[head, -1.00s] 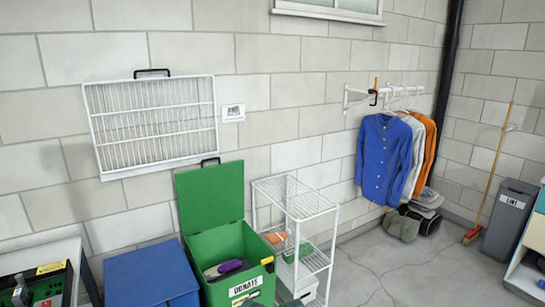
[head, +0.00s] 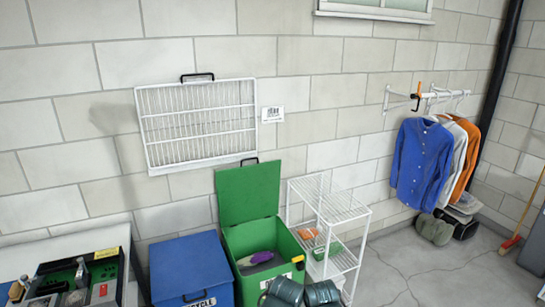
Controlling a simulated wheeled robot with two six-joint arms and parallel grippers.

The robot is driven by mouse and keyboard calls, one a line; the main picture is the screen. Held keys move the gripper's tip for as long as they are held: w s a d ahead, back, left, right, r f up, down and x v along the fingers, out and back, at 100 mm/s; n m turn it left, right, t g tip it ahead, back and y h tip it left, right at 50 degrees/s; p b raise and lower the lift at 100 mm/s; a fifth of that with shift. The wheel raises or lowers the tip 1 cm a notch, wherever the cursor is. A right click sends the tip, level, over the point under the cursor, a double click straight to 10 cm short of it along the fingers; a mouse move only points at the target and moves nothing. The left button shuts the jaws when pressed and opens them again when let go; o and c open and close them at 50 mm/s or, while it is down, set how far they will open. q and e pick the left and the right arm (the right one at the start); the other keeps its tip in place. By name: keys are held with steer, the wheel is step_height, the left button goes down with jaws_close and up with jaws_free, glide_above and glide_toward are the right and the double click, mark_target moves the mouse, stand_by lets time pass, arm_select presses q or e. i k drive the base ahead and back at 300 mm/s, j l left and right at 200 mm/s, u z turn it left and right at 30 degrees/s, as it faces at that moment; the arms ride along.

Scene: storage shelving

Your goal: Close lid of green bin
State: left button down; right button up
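The green bin (head: 235,240) stands on the floor at the lower middle of the head view. Its green lid (head: 248,192) is open and stands upright behind the opening, near the wall. Inside the bin lie a purple item (head: 262,257) and something grey. No gripper fingers show.
A closed blue bin (head: 190,270) stands left of the green bin. A white wire rack (head: 345,230) stands close on its right. A table with a tool tray (head: 72,275) is at the lower left. Clear floor (head: 410,265) lies to the right.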

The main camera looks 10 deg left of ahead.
mark_target(247, 193)
steer(key=i+l, duration=0.15)
steer(key=i, duration=0.3)
steer(key=i+l, duration=0.15)
steer(key=i, duration=0.35)
steer(key=i+l, duration=0.15)
steer(key=i, duration=0.3)
steer(key=i+l, duration=0.15)
steer(key=i, duration=0.3)
